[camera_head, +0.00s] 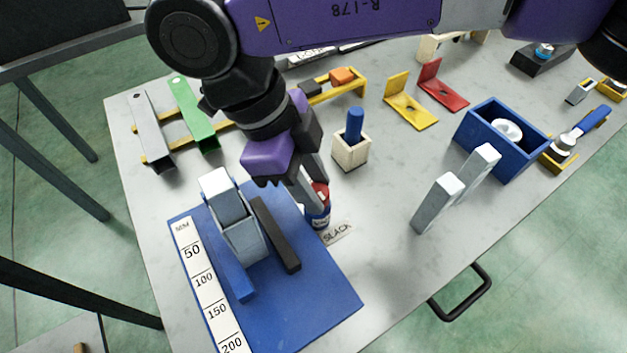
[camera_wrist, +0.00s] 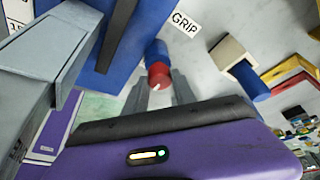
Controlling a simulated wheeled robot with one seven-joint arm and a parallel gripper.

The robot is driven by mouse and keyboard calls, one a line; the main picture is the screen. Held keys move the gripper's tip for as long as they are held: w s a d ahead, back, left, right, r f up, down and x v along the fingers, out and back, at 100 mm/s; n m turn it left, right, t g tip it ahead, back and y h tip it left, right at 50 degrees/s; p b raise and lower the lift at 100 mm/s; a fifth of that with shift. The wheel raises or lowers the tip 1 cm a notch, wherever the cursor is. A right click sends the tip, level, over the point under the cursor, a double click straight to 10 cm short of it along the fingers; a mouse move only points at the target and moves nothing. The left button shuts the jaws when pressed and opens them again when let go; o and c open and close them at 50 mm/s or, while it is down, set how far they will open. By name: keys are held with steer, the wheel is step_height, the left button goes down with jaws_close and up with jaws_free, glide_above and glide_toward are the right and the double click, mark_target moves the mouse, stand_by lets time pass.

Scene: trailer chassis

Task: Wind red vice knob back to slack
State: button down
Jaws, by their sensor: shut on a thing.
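The red vice knob (camera_head: 322,190) is at the right edge of the blue vice base, partly hidden by my fingers in the head view. A blue collar (camera_head: 320,222) is below it. My gripper (camera_head: 313,195) points down and is shut on the knob. In the wrist view the knob (camera_wrist: 158,74) sits between my two grey fingertips (camera_wrist: 161,88), with a white mark on it. The grey vice block (camera_head: 243,240) and a dark bar (camera_head: 275,234) stand on the blue base (camera_head: 325,297).
A pale wooden block with a blue peg (camera_head: 351,152) stands close behind and right of my gripper. Two grey upright blocks (camera_head: 437,203) and a blue box (camera_head: 487,147) stand farther right. A white scale strip (camera_head: 208,288) runs along the base's left side. The front right table is clear.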

steer(key=c, duration=1)
jaws_free()
steer(key=shift+c, duration=0.2)
steer(key=shift+r, duration=0.1)
steer(key=v, duration=0.7)
steer(key=shift+r, duration=0.25)
steer(key=shift+s+a, duration=0.1)
steer(key=shift+a, duration=0.05)
